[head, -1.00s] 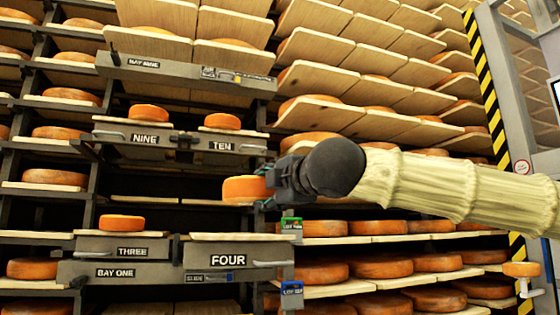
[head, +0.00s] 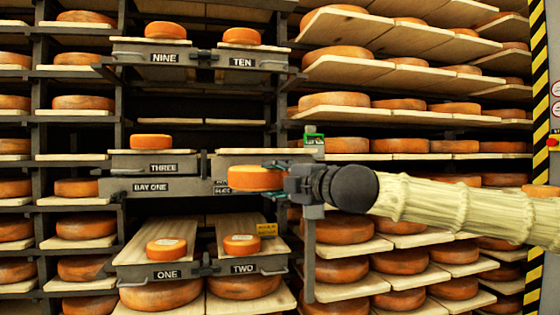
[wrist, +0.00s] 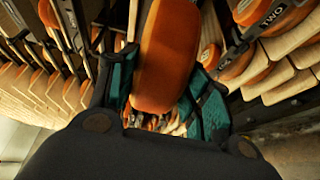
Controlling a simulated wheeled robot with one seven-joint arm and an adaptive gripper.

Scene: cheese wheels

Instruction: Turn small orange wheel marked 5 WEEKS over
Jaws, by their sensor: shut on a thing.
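My gripper (head: 279,181) is shut on an orange cheese wheel (head: 250,179), which it holds roughly level in front of the shelf marked FOUR, whose label the wheel hides. In the wrist view the held wheel (wrist: 166,60) sits between the two teal fingers of my gripper (wrist: 160,85). No 5 WEEKS mark is readable on the held wheel. Two small orange wheels lie below on the pulled-out boards marked ONE and TWO: one at the left (head: 166,248) and one at the right (head: 241,244), each with a pale label on top.
Small wheels stand on boards THREE (head: 151,142), NINE (head: 166,31) and TEN (head: 241,36). The board at FOUR (head: 262,152) looks bare. Racks of large wheels (head: 335,148) line the right side.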

